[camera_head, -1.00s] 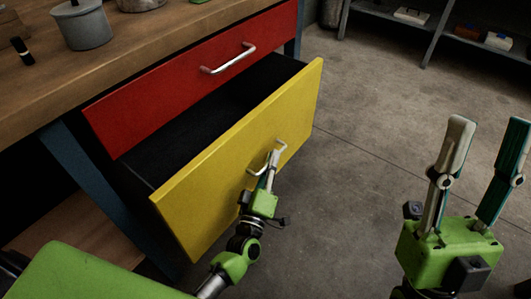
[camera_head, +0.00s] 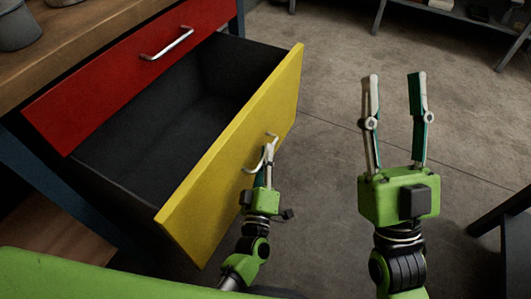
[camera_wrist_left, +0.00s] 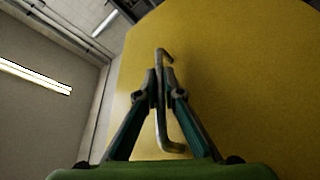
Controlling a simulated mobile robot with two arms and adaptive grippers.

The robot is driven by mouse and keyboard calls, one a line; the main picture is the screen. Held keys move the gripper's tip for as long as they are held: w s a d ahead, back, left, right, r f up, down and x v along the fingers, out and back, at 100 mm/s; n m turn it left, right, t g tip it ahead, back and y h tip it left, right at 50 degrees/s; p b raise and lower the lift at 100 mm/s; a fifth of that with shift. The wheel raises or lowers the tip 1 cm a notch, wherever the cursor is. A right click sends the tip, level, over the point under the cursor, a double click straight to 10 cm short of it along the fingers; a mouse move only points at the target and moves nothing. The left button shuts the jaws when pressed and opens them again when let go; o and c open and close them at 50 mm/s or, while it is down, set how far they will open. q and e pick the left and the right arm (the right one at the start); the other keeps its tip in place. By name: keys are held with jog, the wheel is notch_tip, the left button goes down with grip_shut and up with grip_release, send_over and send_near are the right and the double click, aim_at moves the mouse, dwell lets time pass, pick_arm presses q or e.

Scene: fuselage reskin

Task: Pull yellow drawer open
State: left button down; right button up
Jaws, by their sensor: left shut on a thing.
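The yellow drawer (camera_head: 240,150) stands pulled out below the red drawer (camera_head: 110,75), and its dark inside shows empty. My left gripper (camera_head: 266,165) is at the drawer's front, shut on the metal handle. In the left wrist view the two fingers close around the handle (camera_wrist_left: 161,115) from both sides, against the yellow front (camera_wrist_left: 240,80). My right gripper (camera_head: 394,90) is open and empty, with its fingers pointing up, to the right of the drawer and apart from it.
A wooden workbench top (camera_head: 75,45) with grey pots (camera_head: 18,28) lies at the upper left. The red drawer is closed and has a metal handle (camera_head: 168,44). A shelf (camera_head: 450,15) stands at the back right.

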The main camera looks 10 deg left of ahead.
pick_arm(q)
jog(key=c, duration=2.4)
grip_release()
jog(key=shift+c, duration=0.2)
jog(key=v, duration=1.2)
jog(key=shift+f, duration=0.1)
